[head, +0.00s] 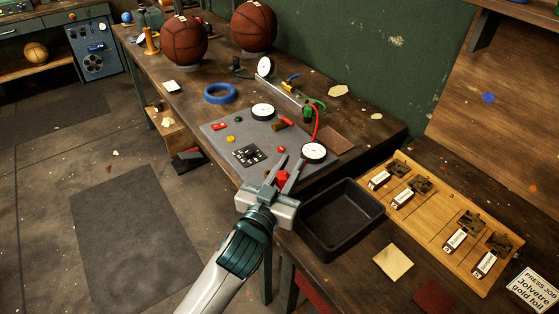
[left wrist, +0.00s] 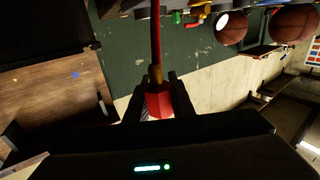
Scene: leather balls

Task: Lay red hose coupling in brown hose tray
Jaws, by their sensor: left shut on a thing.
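A red coupling (head: 283,178) sits between the fingers of my left gripper (head: 283,171), which is shut on it over the front edge of the grey panel. The left wrist view shows the red coupling (left wrist: 158,104) between both fingertips, with a brass-coloured part and a red hose running up from it. In the head view a red hose (head: 317,122) curves from a green fitting towards a white gauge. The very dark brown hose tray (head: 340,219) is open and looks empty, just right of my left gripper. My right gripper is not in view.
The grey panel (head: 223,134) carries gauges and small fittings. A wooden board (head: 432,220) with several labelled pieces lies right of the tray. A blue ring (head: 220,93) and two leather balls (head: 183,41) are farther back. A pale square (head: 392,262) lies near the tray's front right.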

